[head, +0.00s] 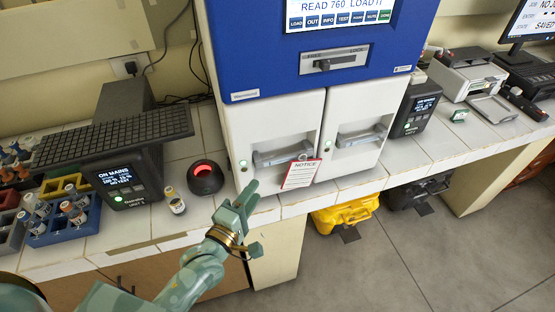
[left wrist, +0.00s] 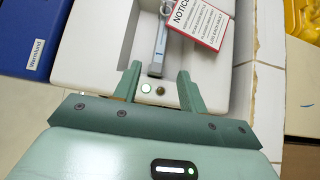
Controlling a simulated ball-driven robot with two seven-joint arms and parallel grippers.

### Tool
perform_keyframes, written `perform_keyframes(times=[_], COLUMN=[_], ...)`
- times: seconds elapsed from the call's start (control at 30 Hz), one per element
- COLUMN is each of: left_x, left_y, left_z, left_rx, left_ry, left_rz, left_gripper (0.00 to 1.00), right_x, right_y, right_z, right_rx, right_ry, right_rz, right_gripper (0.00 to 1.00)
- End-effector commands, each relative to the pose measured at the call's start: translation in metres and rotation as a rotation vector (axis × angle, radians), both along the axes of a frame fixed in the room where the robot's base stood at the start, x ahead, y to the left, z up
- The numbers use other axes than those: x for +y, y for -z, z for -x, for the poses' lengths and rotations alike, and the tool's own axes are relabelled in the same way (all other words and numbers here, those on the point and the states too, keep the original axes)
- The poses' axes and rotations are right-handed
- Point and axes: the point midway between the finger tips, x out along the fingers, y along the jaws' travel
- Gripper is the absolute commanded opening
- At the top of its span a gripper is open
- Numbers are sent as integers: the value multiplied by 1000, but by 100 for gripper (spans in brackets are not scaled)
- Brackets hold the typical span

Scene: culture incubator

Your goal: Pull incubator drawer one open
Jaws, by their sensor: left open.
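The incubator has a blue upper body (head: 300,70) and two white drawers side by side. The left drawer (head: 245,130) has a grey handle (head: 283,154) in a recess; the right drawer (head: 385,100) has one too (head: 362,137). Both drawers look shut. My left gripper (head: 251,189) is open and empty, in front of and below the left drawer's handle, near its left end. In the left wrist view, the handle (left wrist: 160,48) lies beyond the gap between the fingertips (left wrist: 158,76), apparently not gripped. Which drawer is numbered one is not legible. My right gripper is not in view.
A white notice tag (head: 301,173) hangs at the right end of the left handle. On the left counter stand a vial (head: 175,201), a red-lit round device (head: 206,177), a black display unit (head: 130,182) and a blue vial rack (head: 68,232). A yellow case (head: 345,214) lies below the counter.

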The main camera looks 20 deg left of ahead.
Motion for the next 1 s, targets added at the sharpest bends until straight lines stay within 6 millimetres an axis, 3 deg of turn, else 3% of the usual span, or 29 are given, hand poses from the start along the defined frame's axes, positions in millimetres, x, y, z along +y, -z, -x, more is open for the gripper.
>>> perform_keyframes(times=[0.3,0.5,0.7,0.93,0.97,1.0], left_x=[-16,-22,-25,-25,-25,-25], left_y=[0,1,1,1,1,1], left_z=[-81,-115,-127,-128,-128,-128], left_rx=[-1,-1,2,1,1,1], left_ry=[0,0,1,1,1,1], left_rz=[-2,-3,-4,-4,-4,-4], left_gripper=[42,42,42,42,39,28], right_x=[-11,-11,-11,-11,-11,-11], right_y=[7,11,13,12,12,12], right_z=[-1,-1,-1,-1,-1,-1], right_rx=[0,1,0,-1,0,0], right_ry=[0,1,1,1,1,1], right_rz=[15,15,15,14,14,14], right_gripper=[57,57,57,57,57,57])
